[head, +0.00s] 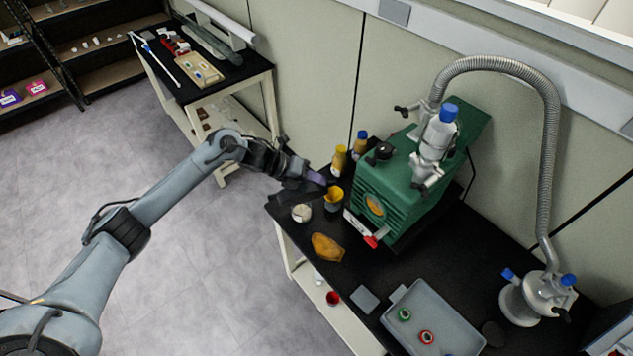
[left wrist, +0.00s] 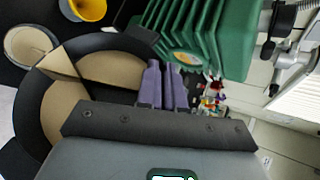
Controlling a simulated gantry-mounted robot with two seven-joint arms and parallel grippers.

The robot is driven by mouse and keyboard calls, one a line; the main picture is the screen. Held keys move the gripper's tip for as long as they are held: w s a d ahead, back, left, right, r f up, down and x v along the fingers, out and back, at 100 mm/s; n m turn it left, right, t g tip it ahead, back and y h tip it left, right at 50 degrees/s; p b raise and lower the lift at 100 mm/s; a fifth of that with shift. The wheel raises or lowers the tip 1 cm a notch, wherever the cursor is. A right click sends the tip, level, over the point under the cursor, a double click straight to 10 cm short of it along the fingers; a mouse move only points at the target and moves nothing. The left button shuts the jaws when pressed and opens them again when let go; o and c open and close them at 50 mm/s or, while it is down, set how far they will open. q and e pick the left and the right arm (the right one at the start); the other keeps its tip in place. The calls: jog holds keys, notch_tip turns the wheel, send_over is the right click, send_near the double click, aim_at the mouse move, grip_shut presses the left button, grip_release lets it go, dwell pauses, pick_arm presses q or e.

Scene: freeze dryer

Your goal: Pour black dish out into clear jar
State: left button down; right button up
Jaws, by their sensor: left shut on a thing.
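My left gripper (head: 314,180) is shut at the front left corner of the black table. In the left wrist view its purple fingertips (left wrist: 164,86) are close together at the edge of the black dish (left wrist: 42,122). The dish has a dark rim and tan inner surfaces; I cannot tell whether the tan is contents. In the head view the dish is a dark shape mostly merged with the gripper. The clear jar (head: 302,213) stands upright on the table just below the gripper. Its pale round mouth shows in the left wrist view (left wrist: 30,45), beside the dish.
A yellow cup (head: 333,198) stands right of the jar, near a green machine (head: 400,190). An orange-brown piece (head: 327,247) lies in front, and a grey tray (head: 432,318) is farther right. Open floor lies left of the table.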

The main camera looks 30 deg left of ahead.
pick_arm(q)
jog(key=shift+w+a+r, duration=0.1)
jog(key=shift+a, duration=0.05)
jog(key=shift+w+a+b, duration=0.2)
jog(key=shift+b, duration=0.2)
jog(key=shift+w+a+r+n+g+h+b, duration=0.15)
jog(key=shift+w+a+n+g+h+b, duration=0.15)
jog(key=shift+a+n+h+b, duration=0.15)
jog(key=shift+w+a+r+h+b, duration=0.1)
jog(key=shift+w+a+h+b, duration=0.15)
jog(key=shift+b, duration=0.5)
jog(key=shift+w+a+b, duration=0.1)
jog(key=shift+a+b, duration=0.05)
jog(key=shift+b, duration=0.4)
jog(key=shift+w+a+r+n+g+b, duration=0.1)
jog(key=shift+a+n+g+b, duration=0.05)
jog(key=shift+n+g+b, duration=0.2)
dwell(0.9)
dwell(1.3)
